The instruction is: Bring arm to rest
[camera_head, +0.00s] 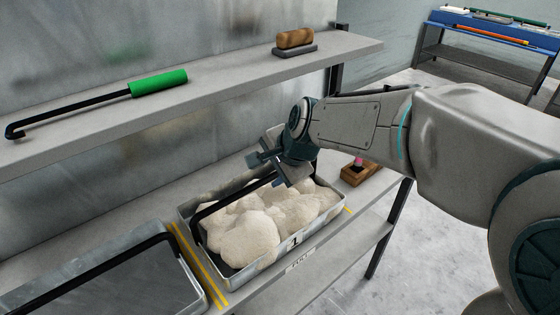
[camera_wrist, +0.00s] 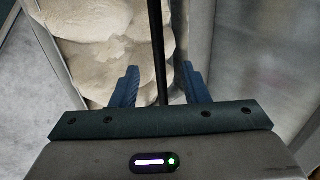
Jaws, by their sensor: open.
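My gripper (camera_head: 268,172) is over the back part of a metal tray (camera_head: 341,213) marked 1 and filled with off-white fluffy lumps (camera_head: 250,235). In the wrist view, the two blue fingers of my gripper (camera_wrist: 160,72) are apart. The black bar handle (camera_wrist: 157,45) of the tray runs between them, with a gap on each side. My arm reaches in from the right and hides part of the handle and the tray's far end.
A second metal tray (camera_head: 190,280) with a black handle stands at lower left, past yellow stripes. The upper shelf (camera_head: 230,80) holds a green-handled hooked tool (camera_head: 158,83) and a brush (camera_head: 295,40). A wooden block (camera_head: 352,174) sits right of the tray. A blue-topped table (camera_head: 490,30) stands far back.

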